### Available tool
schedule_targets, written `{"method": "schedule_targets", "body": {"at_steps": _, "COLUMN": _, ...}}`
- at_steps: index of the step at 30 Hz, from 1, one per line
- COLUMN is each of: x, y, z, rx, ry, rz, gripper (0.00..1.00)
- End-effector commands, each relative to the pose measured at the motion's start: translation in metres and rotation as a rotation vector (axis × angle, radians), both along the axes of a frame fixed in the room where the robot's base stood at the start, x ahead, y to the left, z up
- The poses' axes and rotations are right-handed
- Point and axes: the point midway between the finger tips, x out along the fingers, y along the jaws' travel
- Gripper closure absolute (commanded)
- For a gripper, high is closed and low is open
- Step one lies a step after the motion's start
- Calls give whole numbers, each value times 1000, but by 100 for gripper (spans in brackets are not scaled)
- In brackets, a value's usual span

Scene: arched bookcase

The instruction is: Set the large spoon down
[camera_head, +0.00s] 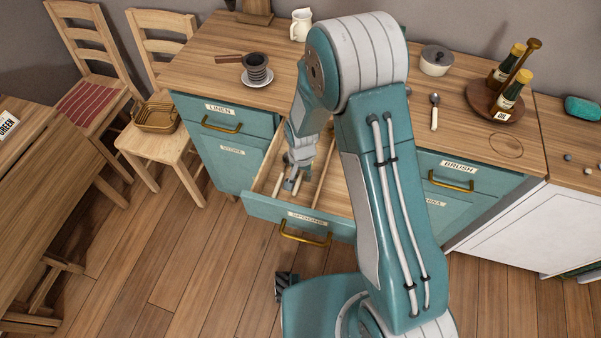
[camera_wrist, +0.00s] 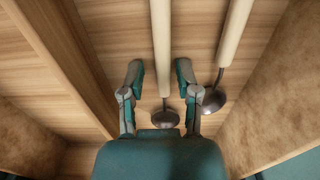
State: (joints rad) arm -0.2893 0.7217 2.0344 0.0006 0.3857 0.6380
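The drawer (camera_head: 270,209) labelled for spoons is pulled out, and my gripper (camera_head: 291,182) is down inside it. In the wrist view two spoons with pale handles and dark metal bowls lie in the drawer. The middle spoon (camera_wrist: 161,50) runs between the fingers of my gripper (camera_wrist: 160,75), with a visible gap on each side. The right-hand spoon (camera_wrist: 233,35) lies just outside the right finger. I cannot tell which one is the large spoon. A further spoon (camera_head: 434,112) with a pale handle lies on the countertop.
A wooden divider (camera_wrist: 62,60) and the side walls (camera_wrist: 270,125) stand close around my gripper. On the counter (camera_head: 300,62) are a pot (camera_head: 435,60), a round tray (camera_head: 485,104) with bottles, and a dark stacked item (camera_head: 257,74) on a plate. Chairs stand left.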

Motion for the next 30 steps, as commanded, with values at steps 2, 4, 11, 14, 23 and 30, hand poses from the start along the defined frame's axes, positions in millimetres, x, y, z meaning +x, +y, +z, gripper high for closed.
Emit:
{"method": "schedule_targets", "body": {"at_steps": 2, "x": 0, "y": 1, "z": 0, "rx": -1, "ry": 0, "rz": 1, "gripper": 48}}
{"method": "schedule_targets", "body": {"at_steps": 4, "x": 0, "y": 2, "z": 0, "rx": -1, "ry": -1, "rz": 2, "gripper": 48}}
{"method": "schedule_targets", "body": {"at_steps": 11, "x": 0, "y": 2, "z": 3, "rx": -2, "ry": -2, "rz": 2, "gripper": 48}}
{"method": "schedule_targets", "body": {"at_steps": 14, "x": 1, "y": 2, "z": 13, "rx": 1, "ry": -4, "rz": 2, "gripper": 48}}
{"method": "schedule_targets", "body": {"at_steps": 23, "x": 1, "y": 1, "z": 73, "rx": 1, "ry": -7, "rz": 1, "gripper": 48}}
{"method": "schedule_targets", "body": {"at_steps": 30, "x": 1, "y": 2, "z": 112, "rx": 0, "ry": -3, "rz": 2, "gripper": 48}}
